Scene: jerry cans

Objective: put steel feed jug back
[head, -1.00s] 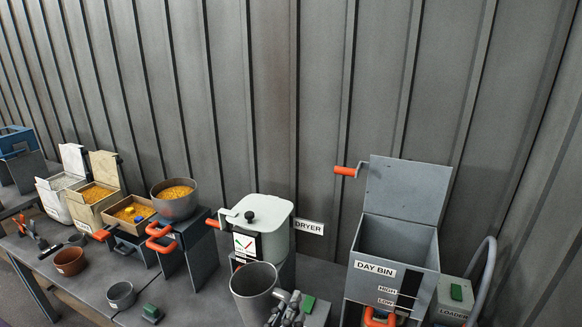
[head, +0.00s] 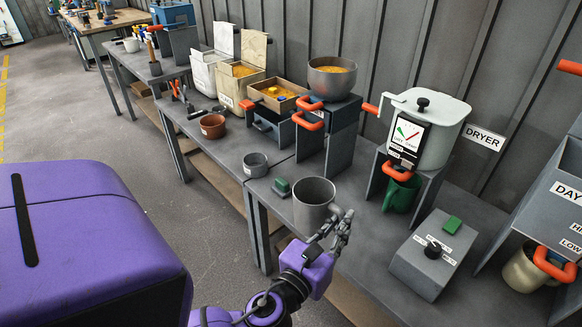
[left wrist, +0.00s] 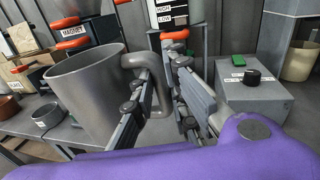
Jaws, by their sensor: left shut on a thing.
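The steel feed jug (head: 314,203) is a grey, empty, open-topped metal jug, upright at the front of the table in the head view. It also shows large at the left of the left wrist view (left wrist: 88,95), with its handle (left wrist: 133,62) toward my fingers. My left gripper (head: 338,230) is at the jug's right side, shut on the handle, as the left wrist view (left wrist: 160,80) also shows. Whether the jug's base touches the table is unclear. My right gripper is not in view.
The dryer (head: 432,130) stands behind right with a green jug (head: 401,192) under it. A grey control box (head: 433,257) is to the right. A small grey cup (head: 256,165) and a green block (head: 282,187) lie left of the jug. A brown pot (head: 213,126) is farther left.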

